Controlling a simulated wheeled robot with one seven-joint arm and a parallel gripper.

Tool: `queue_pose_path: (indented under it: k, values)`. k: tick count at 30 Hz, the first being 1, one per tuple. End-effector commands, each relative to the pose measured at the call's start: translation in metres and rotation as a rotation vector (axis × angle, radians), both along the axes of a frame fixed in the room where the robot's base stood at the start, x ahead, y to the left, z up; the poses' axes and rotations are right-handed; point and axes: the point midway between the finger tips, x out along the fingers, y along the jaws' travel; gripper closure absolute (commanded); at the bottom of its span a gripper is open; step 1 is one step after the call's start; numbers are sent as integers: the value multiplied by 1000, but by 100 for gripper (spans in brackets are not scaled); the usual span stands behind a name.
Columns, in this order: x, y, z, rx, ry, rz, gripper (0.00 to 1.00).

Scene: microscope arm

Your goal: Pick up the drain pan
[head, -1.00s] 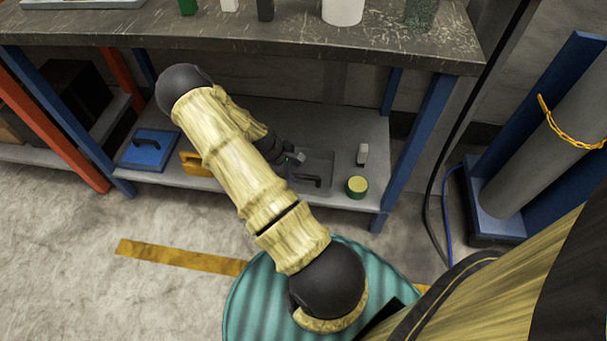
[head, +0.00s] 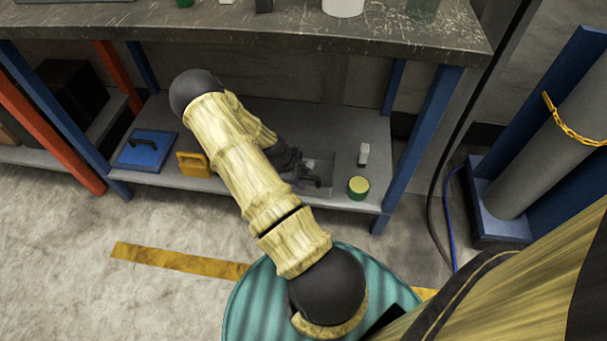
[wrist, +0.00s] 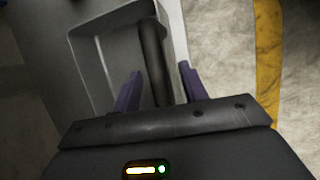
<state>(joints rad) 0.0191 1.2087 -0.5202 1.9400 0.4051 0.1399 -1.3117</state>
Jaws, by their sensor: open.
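The drain pan (head: 323,164) is a shallow grey tray with a dark bar handle, lying on the lower shelf of the workbench. My arm partly covers its left side in the head view. My gripper (head: 302,172) is over the pan, close to its handle. In the wrist view the pan (wrist: 112,62) shows at the upper middle. The two purple-grey fingers of my gripper (wrist: 160,86) are open, one on each side of the dark handle (wrist: 153,55). Contact between the fingers and the handle cannot be told.
A green and yellow round tin (head: 358,187) and a small white-grey item (head: 363,153) stand right of the pan. A yellow object (head: 193,165) and a blue tray (head: 147,149) lie to the left. The worktop (head: 300,33) overhangs the lower shelf. A blue post (head: 425,140) stands right.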

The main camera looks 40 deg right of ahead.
Motion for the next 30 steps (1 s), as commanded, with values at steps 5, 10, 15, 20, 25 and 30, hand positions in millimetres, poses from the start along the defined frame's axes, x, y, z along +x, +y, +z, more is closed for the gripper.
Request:
queue_pose_path:
  k: [5, 10, 15, 20, 25, 30]
  values:
    - [0, 0, 0, 0, 0, 0, 57]
    - [0, 0, -1, 0, 0, 0, 57]
    - [0, 0, -4, 1, 1, 0, 57]
    - [0, 1, -5, 0, 0, 2, 57]
    - [1, 2, -5, 0, 0, 3, 57]
    - [0, 1, -5, 0, 0, 1, 78]
